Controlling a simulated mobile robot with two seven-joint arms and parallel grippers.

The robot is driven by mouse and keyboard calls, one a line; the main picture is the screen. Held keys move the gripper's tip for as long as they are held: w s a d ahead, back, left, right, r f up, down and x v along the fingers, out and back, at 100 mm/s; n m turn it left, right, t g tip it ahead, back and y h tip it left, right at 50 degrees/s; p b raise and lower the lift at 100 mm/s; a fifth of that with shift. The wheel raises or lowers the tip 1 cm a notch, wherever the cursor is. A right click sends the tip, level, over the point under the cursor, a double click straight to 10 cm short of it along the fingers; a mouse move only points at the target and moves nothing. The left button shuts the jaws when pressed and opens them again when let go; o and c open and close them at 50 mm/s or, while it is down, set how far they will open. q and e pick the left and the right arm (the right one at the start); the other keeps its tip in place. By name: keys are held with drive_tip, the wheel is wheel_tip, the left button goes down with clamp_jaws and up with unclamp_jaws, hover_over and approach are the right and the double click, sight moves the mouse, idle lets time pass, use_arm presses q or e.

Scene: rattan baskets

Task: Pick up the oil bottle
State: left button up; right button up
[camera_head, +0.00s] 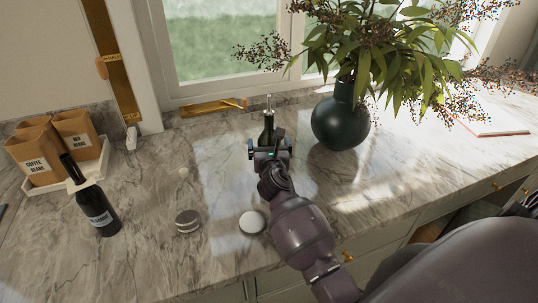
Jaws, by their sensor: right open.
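The oil bottle (267,125), dark with a slim metal pourer on top, stands upright on the marble counter near the window. My right gripper (269,149) is open, right in front of the bottle, and hides its lower part. I cannot tell whether the fingers touch the bottle. My left gripper is not in view.
A dark round vase (340,122) with leafy branches stands close to the right of the bottle. Another dark labelled bottle (97,211) stands at the left, beside a white tray (103,160) with coffee bags. A small jar (187,221) and a white round object (252,222) sit near the front.

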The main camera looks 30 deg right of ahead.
drive_tip(key=shift+c, duration=0.3)
drive_tip(key=c, duration=1.4)
drive_tip(key=shift+r, duration=0.1)
wheel_tip(320, 180, up, 20)
drive_tip(key=p, duration=0.2)
drive_tip(key=shift+p, duration=0.35)
drive_tip(key=shift+a, duration=0.1)
